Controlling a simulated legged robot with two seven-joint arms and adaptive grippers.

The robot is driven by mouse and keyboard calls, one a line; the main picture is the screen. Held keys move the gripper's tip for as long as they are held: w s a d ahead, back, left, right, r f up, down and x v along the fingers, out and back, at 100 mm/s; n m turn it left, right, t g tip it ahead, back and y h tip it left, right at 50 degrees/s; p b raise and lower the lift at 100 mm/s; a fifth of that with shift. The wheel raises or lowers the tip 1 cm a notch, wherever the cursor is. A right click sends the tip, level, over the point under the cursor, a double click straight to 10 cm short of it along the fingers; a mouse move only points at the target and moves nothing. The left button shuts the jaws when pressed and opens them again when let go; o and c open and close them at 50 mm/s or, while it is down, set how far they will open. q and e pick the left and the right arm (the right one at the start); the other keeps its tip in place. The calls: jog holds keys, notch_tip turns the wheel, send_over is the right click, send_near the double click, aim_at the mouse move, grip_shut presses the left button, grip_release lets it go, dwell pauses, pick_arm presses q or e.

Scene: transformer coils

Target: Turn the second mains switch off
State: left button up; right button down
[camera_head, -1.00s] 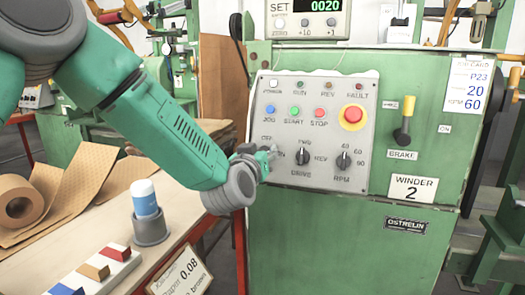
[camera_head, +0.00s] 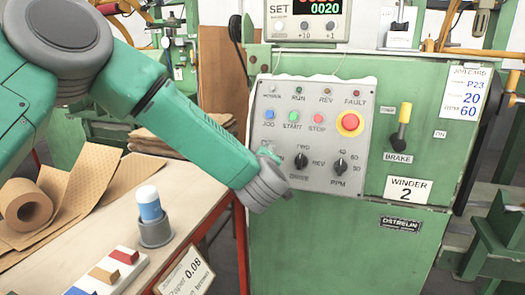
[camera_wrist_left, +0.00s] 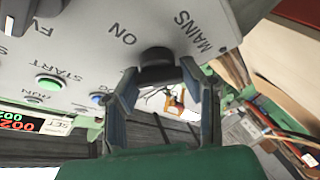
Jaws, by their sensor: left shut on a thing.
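The WINDER 2 control panel (camera_head: 315,110) is a pale grey plate on a green cabinet. In the left wrist view, its black MAINS knob (camera_wrist_left: 156,66) sits between the MAINS and ON labels. My left gripper (camera_wrist_left: 158,78) is shut on this knob, one finger on each side. In the head view, my left gripper (camera_head: 269,154) is at the panel's lower left, and my wrist and fingers hide the knob. The POWER lamp (camera_head: 272,87) looks grey and unlit. The knob's exact pointing direction cannot be told. My right gripper is not in view.
Right of my gripper are the DRIVE knob (camera_head: 301,161) and the RPM knob (camera_head: 340,165). A red emergency button (camera_head: 350,122) and a yellow-topped brake lever (camera_head: 402,125) lie farther right. A bench (camera_head: 210,195) with a paper roll (camera_head: 30,204) stands at left.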

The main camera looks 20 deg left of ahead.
pick_arm(q)
jog(key=n+g+p, duration=0.1)
jog(key=n, duration=0.1)
jog(key=n+g+p, duration=0.1)
jog(key=n, duration=0.1)
jog(key=shift+a+n+y, duration=0.1)
jog(key=shift+n+y, duration=0.2)
jog(key=shift+n, duration=0.1)
jog(key=shift+f+n+p, duration=0.15)
jog(key=shift+n+p, duration=0.25)
jog(key=shift+n, duration=0.1)
jog(key=shift+s+f+g, duration=0.1)
jog(key=shift+g, duration=0.2)
jog(key=o, duration=1.2)
jog(key=v, duration=1.2)
